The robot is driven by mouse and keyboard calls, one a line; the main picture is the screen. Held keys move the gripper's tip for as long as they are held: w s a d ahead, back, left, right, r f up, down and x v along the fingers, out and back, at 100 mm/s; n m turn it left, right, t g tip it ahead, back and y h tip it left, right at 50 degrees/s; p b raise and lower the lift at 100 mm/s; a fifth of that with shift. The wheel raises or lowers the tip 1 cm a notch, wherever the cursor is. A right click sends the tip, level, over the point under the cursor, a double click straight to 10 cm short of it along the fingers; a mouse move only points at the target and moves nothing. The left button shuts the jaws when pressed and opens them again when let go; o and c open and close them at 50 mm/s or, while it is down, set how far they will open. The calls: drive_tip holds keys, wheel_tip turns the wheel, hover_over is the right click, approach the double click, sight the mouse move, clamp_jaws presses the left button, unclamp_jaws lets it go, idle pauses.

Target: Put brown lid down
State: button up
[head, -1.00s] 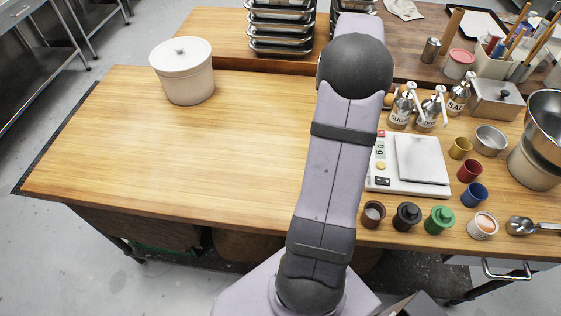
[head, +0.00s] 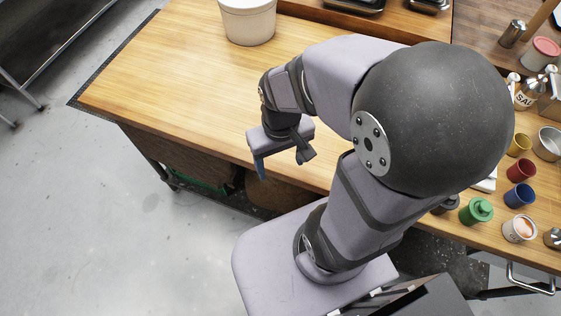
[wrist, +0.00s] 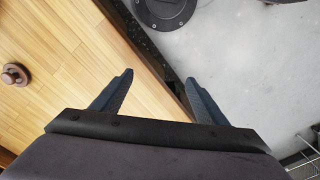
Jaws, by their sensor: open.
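A brown lid (wrist: 14,76) with a round knob lies on the wooden table at the left edge of the wrist view. I cannot find it in the head view, where my arm hides part of the table. My gripper (head: 284,166) is open, with nothing between its fingers. It hangs around the table's front edge, apart from the lid. In the wrist view my gripper (wrist: 159,78) has its two fingers spread over the table edge, and the lid is well to their left.
A white tub (head: 248,22) stands at the back of the wooden table (head: 180,75). The table's left part is clear. On the right stand a green-lidded jar (head: 477,211), a red cup (head: 521,169), a blue cup (head: 519,195) and a yellow cup (head: 519,144).

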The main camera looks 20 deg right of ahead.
drive_tip(key=shift+s+a, duration=0.1)
drive_tip(key=shift+s, duration=0.05)
drive_tip(key=c, duration=0.5)
drive_tip(key=shift+o, duration=0.2)
drive_tip(key=shift+f, duration=0.1)
